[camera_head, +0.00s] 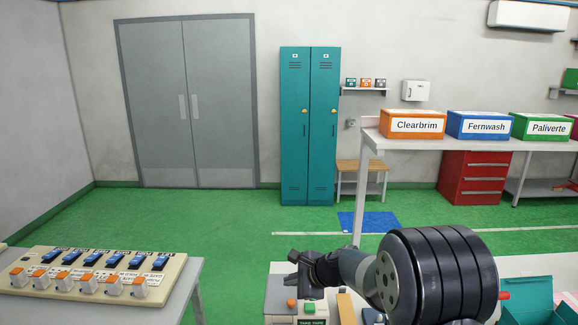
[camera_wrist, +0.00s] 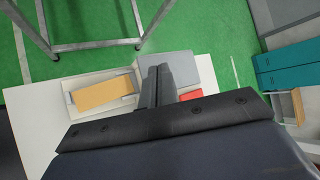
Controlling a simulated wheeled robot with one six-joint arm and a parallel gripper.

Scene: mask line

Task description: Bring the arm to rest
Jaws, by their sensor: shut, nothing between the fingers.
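My gripper (camera_head: 301,268) shows in the head view at the end of my arm, above the near table. In the wrist view my gripper (camera_wrist: 160,72) has its two dark fingers side by side, shut and empty. The fingers point over a pale table (camera_wrist: 35,115) with a grey device and an orange-tan block (camera_wrist: 103,94) in a light holder. My arm's large dark joint fills the lower right of the head view and hides part of the table there.
A switch panel (camera_head: 95,276) with blue switches stands on a table at left. Boxes labelled Clearbrim (camera_head: 412,125), Fernwash (camera_head: 480,126) and Paliverte (camera_head: 541,127) sit on a bench at right. An open teal box (camera_head: 528,296) is at lower right. Green floor (camera_head: 230,225) lies clear between.

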